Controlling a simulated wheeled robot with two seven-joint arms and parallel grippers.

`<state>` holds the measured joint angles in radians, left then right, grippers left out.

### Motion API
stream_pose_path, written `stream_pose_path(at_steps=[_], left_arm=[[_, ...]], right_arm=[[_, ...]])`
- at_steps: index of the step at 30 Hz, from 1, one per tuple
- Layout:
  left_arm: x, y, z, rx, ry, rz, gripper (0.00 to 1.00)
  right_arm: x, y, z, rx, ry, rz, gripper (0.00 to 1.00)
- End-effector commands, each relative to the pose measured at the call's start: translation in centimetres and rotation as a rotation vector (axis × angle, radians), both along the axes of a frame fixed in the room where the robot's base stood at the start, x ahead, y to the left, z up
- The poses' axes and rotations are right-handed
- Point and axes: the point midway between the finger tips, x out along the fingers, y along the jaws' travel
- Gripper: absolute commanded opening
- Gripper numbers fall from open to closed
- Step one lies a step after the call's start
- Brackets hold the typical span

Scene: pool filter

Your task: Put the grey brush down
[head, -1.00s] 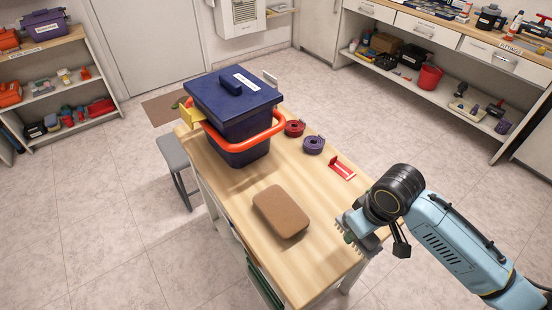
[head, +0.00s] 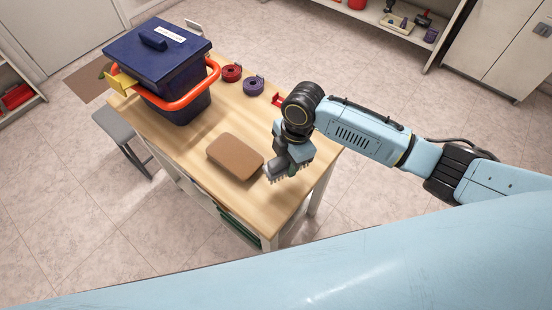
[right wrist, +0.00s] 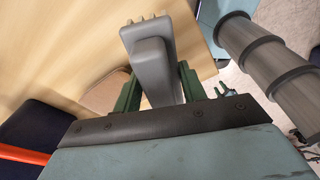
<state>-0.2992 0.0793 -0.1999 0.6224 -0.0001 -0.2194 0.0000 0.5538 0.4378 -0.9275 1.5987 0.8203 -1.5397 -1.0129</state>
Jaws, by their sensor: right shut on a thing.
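My right gripper (head: 291,160) is over the right part of the wooden table (head: 195,150), shut on the grey brush (head: 280,172). In the right wrist view the green fingers (right wrist: 158,84) clasp the sides of the brush (right wrist: 150,62), whose short bristles point away at the top. The brush is just right of a brown rounded pad (head: 235,156) on the table. The wrist view shows wood beyond the brush; I cannot tell whether it touches the table. My left gripper is not in view.
A dark blue lidded bin (head: 158,58) with an orange ring handle (head: 205,88) stands at the table's far left. A red roll (head: 231,72), a purple roll (head: 254,86) and a partly hidden red piece (head: 277,100) lie along the back edge. The front right tabletop is clear.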

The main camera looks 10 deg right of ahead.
Motion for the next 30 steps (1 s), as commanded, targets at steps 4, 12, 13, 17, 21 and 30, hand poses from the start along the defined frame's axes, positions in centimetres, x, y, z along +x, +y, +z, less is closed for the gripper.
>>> stream_pose_path(at_steps=[4, 12, 13, 17, 21, 30], left_arm=[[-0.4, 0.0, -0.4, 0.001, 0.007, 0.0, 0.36], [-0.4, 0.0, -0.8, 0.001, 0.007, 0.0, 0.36], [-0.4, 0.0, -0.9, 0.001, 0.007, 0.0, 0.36], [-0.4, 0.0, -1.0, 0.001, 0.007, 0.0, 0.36], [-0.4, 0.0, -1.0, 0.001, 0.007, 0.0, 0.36], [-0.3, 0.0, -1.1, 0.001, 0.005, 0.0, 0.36]], right_arm=[[0.0, 0.1, -2.7, 0.001, 0.002, -0.002, 0.2], [0.0, 0.0, -5.8, 0.001, 0.002, -0.003, 0.2], [0.0, 0.1, -6.2, 0.001, 0.002, -0.003, 0.2], [0.0, 0.0, -7.2, 0.0, -0.001, -0.002, 0.2], [0.1, 0.0, -7.2, 0.001, -0.003, -0.001, 0.2], [0.0, 0.0, -7.5, 0.0, -0.002, -0.002, 0.52]])
